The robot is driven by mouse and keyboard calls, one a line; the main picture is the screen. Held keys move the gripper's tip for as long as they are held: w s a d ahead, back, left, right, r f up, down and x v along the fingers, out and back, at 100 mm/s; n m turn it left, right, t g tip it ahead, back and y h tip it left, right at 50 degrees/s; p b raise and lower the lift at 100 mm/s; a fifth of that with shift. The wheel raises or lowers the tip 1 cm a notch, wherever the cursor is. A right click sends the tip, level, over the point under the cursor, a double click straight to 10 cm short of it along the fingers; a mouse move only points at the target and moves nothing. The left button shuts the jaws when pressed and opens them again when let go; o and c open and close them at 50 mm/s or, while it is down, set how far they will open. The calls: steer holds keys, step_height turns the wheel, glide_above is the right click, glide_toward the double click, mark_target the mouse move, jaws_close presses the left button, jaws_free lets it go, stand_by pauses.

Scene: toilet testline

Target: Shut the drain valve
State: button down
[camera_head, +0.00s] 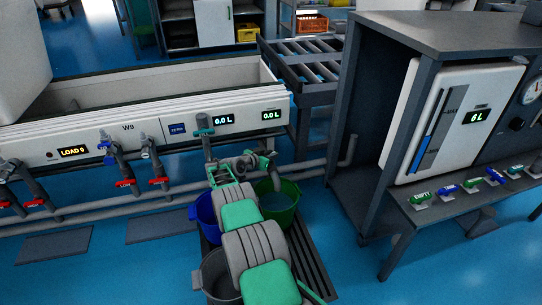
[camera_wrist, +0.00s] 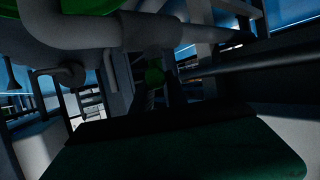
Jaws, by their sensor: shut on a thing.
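The drain valve sits on grey pipework (camera_head: 252,162) low on the front of the white trough, above a green bucket (camera_head: 279,204). My gripper (camera_head: 222,172) is at this pipework, at the end of my grey and green arm. In the wrist view, its dark fingers (camera_wrist: 153,92) are shut on a small green handle (camera_wrist: 154,74), just under a thick grey pipe (camera_wrist: 150,30). The handle's angle is hard to tell in the dark. A teal T-handle (camera_head: 203,132) on an upright pipe stands just above my gripper.
The white trough (camera_head: 90,98) carries red-handled valves (camera_head: 158,181) at left and displays reading 0.0 L. A blue bucket (camera_head: 205,208) stands left of my arm. A grey bench (camera_head: 440,205) with coloured tags and a 6 L panel (camera_head: 455,115) is at right. Blue floor is open between.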

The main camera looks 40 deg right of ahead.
stand_by(0.4)
steer(key=c, duration=1.3)
jaws_free()
steer(key=shift+a+r+p, duration=0.2)
steer(key=shift+p, duration=0.15)
steer(key=shift+p+v, duration=1.8)
steer(key=shift+v, duration=1.75)
